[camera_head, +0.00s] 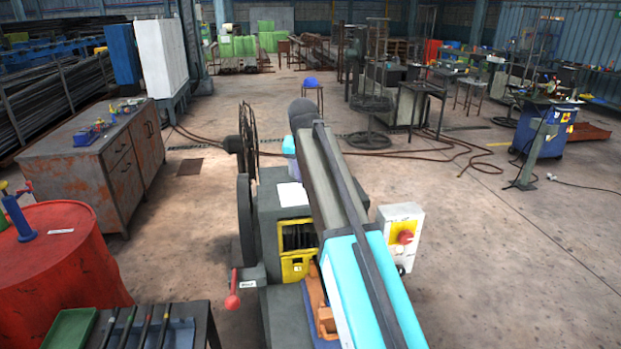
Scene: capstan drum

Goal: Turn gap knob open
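A grey machine (266,225) stands in the middle, with a large dark wheel (245,215) on its left side and a yellow-framed opening (296,262) in front. A lever with a red ball end (232,301) sticks out at its lower left, beside a small white label. A grey box with a red rotary switch on a yellow plate (404,237) sits to the right. I cannot tell which part is the gap knob. My cyan and grey arm reaches forward over the machine and hides part of it. My gripper is not visible.
A red drum (62,265) and a rusty cabinet (95,155) stand at left. A dark bench with tools and a green tray (72,330) is at lower left. The floor at right is mostly clear.

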